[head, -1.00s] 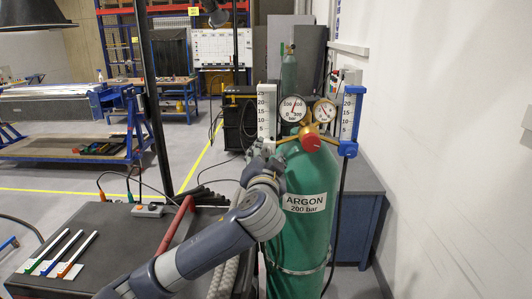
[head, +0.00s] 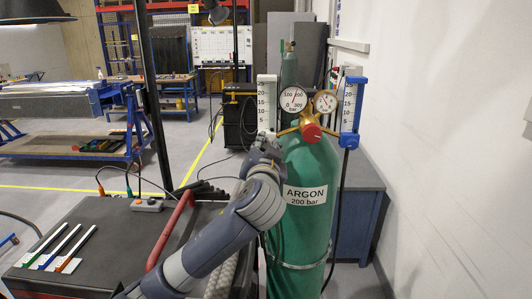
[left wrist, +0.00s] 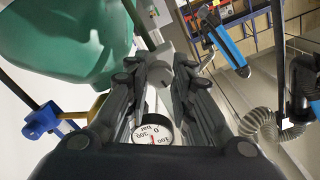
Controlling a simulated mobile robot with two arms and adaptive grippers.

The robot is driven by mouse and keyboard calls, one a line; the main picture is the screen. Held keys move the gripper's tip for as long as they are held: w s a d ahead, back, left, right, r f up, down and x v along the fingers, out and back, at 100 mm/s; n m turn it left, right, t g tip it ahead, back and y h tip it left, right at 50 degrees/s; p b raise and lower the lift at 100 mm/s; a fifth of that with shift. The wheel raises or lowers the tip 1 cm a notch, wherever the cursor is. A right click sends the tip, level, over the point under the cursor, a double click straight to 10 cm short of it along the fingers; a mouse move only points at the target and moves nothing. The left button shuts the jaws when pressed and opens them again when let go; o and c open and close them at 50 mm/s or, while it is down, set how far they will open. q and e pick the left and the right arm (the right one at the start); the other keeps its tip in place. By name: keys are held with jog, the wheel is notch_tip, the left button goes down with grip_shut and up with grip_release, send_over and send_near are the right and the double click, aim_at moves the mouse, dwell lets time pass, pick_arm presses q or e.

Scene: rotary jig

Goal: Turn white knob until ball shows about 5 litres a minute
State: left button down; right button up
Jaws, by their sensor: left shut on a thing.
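The white flowmeter (head: 267,95) with a printed scale stands left of the gauges on the green argon cylinder (head: 305,225). My left gripper (head: 266,142) is at its lower end and hides the white knob in the head view. In the left wrist view a pale, rounded part, which looks like the white knob (left wrist: 156,71), lies between the fingertips of my left gripper (left wrist: 155,66), which is shut on it. I cannot make out the ball or its height on the scale. My right gripper is not in view.
A blue flowmeter (head: 350,108) stands right of two round gauges (head: 293,99) and a red knob (head: 311,133). A dark cart (head: 95,230) with several pens stands at the left. A white wall closes off the right side.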

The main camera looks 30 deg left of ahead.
pick_arm(q)
jog(key=shift+f+n+b, duration=0.1)
jog(key=shift+n+b, duration=2.75)
jog(key=shift+n, duration=2.15)
jog(key=c, duration=1.4)
grip_release()
jog(key=shift+o, duration=0.2)
jog(key=shift+d, duration=0.1)
